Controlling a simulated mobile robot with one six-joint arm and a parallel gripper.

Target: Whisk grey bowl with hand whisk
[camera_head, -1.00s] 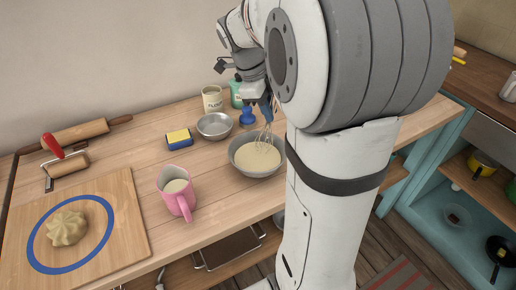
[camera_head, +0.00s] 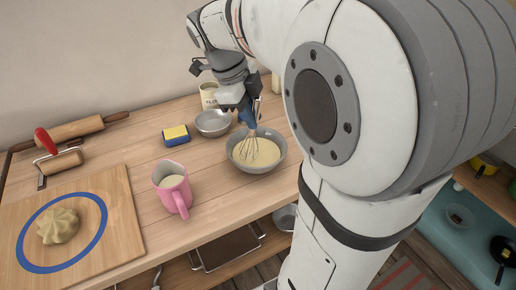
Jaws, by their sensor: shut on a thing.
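The grey bowl (camera_head: 281,163) stands on the wooden counter and holds pale yellow batter (camera_head: 258,154). The hand whisk (camera_head: 249,145) has a blue handle and wire loops. It is upright, slightly tilted, with its wires down inside the bowl at the left part of the batter. My gripper (camera_head: 248,111) is above the bowl, shut on the whisk's blue handle. Its fingers partly hide the handle. Whether the wires touch the bowl's bottom cannot be seen.
A pink mug (camera_head: 174,191) stands left of the bowl. A cutting board (camera_head: 122,225) with dough (camera_head: 58,226) lies left. Rolling pins (camera_head: 72,131) lie at the back left.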

